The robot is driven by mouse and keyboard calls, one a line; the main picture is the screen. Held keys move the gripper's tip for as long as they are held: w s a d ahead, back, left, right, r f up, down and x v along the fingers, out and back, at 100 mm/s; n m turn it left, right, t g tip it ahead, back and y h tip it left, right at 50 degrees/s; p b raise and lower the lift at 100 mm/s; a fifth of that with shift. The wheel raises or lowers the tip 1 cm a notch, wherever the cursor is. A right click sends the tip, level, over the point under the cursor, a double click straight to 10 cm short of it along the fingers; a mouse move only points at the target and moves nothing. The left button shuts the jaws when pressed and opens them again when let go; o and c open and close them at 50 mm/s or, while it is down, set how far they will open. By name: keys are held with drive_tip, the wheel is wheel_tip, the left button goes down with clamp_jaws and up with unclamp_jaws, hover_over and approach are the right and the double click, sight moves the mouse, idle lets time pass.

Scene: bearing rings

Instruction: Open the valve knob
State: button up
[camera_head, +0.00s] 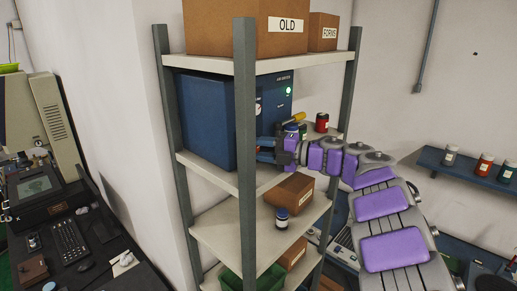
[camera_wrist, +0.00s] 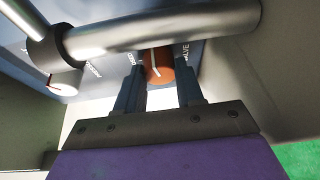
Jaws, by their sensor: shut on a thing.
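A blue machine (camera_head: 216,112) labelled as an air device stands on the upper middle shelf, with a lit green light and a gauge on its front. In the wrist view, the orange-brown valve knob (camera_wrist: 158,67) has a white line across it and sits on the blue panel near the printed word VALVE. My gripper (camera_head: 279,149) is at the machine's front in the head view, and the knob is hidden there. In the wrist view, my two dark gripper fingers (camera_wrist: 160,88) stand on either side of the knob, shut on it.
A grey pipe (camera_wrist: 165,32) crosses just above the fingers in the wrist view. Shelf posts (camera_head: 245,150) stand left of my arm. Small jars, including a red-labelled one (camera_head: 322,122), are beside my gripper. A cardboard box (camera_head: 288,194) and a jar (camera_head: 282,217) sit below.

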drive_tip(key=shift+f+m, duration=0.35)
drive_tip(key=shift+m, duration=0.35)
drive_tip(key=o, duration=1)
drive_tip(key=shift+w+d, duration=0.15)
drive_tip(key=shift+w, duration=0.05)
drive_tip(key=shift+r, duration=0.15)
drive_tip(key=shift+s+d+y, duration=0.1)
drive_tip(key=shift+s+y, duration=0.05)
drive_tip(key=shift+y, duration=0.15)
drive_tip(key=b+v, duration=0.3)
drive_tip(key=v, duration=1.4)
drive_tip(key=shift+d+b, duration=0.2)
drive_tip(key=shift+b, duration=0.15)
